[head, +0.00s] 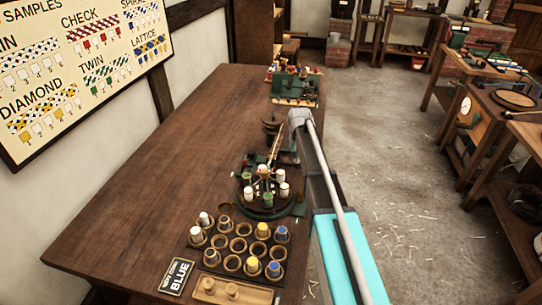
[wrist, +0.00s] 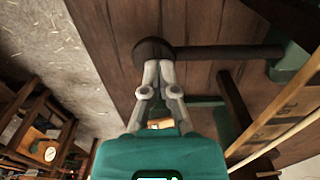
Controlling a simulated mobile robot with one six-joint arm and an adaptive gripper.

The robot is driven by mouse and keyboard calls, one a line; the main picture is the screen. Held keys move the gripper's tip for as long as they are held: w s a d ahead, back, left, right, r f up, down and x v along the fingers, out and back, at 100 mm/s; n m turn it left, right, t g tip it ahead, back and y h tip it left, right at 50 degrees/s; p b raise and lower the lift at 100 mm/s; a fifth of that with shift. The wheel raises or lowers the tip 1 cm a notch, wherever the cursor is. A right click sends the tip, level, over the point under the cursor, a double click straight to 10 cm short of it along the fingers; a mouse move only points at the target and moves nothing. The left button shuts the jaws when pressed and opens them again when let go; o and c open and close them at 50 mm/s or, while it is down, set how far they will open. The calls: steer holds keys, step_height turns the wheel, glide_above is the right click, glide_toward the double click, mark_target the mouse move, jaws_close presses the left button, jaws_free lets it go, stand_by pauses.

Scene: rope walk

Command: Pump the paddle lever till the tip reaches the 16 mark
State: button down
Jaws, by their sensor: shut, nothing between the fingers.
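In the wrist view my gripper (wrist: 158,66) is shut and empty, its fingertips together. The tips overlap a dark round knob (wrist: 150,50) on a dark bar (wrist: 230,53), seemingly the paddle lever; I cannot tell whether they touch it. The bar runs right to a green block (wrist: 292,62). A wooden strip with marks (wrist: 280,125) slants along the right, beside a pale cord (wrist: 285,140). In the head view the braiding stand (head: 265,195) carries white and green bobbins below an upright marked strip (head: 274,148). The tip's reading is not legible.
A bobbin rack (head: 240,245), a "BLUE" card (head: 177,275) and a small wooden tray (head: 232,291) stand at the table's near end. A green machine (head: 295,84) stands at the far end. The table's left side (head: 150,170) is clear.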

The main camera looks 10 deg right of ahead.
steer(key=shift+f+b, duration=0.3)
stand_by(0.9)
steer(key=shift+a+r+p, duration=0.2)
steer(key=shift+r+p, duration=3.5)
steer(key=shift+p, duration=0.05)
steer(key=shift+w, duration=0.1)
